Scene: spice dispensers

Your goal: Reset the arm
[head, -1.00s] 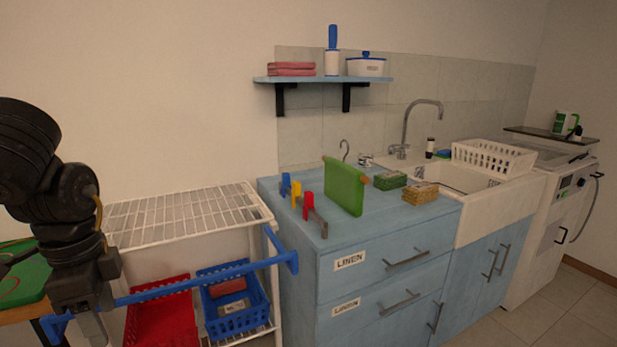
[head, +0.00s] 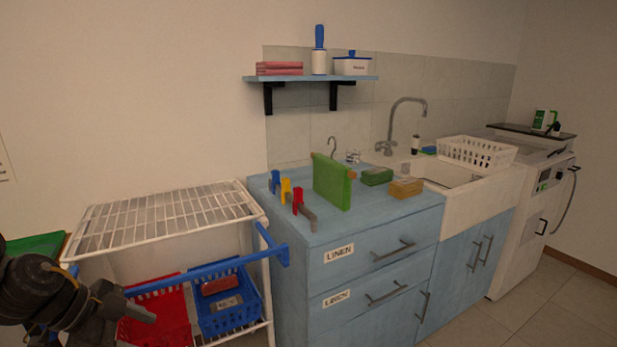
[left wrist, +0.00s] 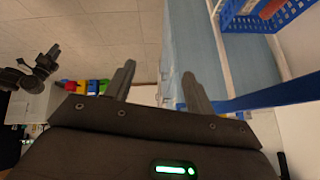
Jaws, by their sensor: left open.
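My left gripper (head: 145,314) is low at the left of the head view, in front of the red basket, pointing right. In the left wrist view its two fingers (left wrist: 158,88) stand apart with nothing between them. A blue rail (head: 205,275) sticks out from the cabinet side just above the gripper in the head view; I cannot tell if they touch. My right gripper is not in the head view. A dark jointed shape at the left of the left wrist view looks like my other arm, too small to read its jaws.
A white wire rack (head: 165,212) holds a red basket (head: 160,318) and a blue basket (head: 258,309). A sink (head: 470,205) is at the right. Floor is free at lower right.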

